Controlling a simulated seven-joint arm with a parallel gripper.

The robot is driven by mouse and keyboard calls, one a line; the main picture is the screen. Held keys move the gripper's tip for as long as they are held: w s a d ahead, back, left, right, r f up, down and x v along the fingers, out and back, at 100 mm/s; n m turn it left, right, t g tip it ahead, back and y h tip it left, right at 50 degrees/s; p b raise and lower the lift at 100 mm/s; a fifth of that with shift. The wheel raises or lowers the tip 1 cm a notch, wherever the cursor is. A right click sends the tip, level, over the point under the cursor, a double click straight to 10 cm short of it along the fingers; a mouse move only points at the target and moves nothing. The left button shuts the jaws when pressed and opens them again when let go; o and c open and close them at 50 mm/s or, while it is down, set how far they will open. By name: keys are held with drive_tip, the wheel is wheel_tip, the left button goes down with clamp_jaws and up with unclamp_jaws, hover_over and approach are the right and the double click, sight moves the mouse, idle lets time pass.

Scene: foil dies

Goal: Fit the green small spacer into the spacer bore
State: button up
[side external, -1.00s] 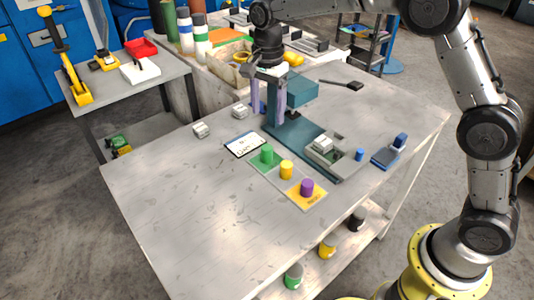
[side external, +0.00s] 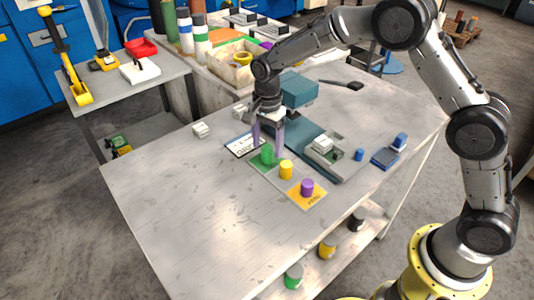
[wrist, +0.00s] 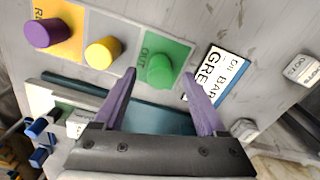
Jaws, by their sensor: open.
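The green small spacer (side external: 267,154) is a short upright cylinder on a green pad (side external: 258,164) on the table. It also shows in the wrist view (wrist: 160,69). My gripper (side external: 267,149) points down over it, with one purple finger on each side. In the wrist view my fingertips (wrist: 159,76) are apart, with the spacer between and slightly beyond them; I cannot tell whether they touch it. A teal press (side external: 300,90) with a long base stands behind, carrying a grey fixture (side external: 325,160) with a pale block. I cannot make out the spacer bore.
A yellow cylinder (side external: 286,169) and a purple cylinder (side external: 307,187) stand close by. A white lettered card (side external: 240,146) lies left of the pad. A blue cylinder (side external: 359,154) and a blue tray (side external: 385,159) are at right. The table's front left is clear.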

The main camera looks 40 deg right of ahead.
clamp_jaws()
idle(0.3)
drive_tip(key=shift+r, duration=0.1)
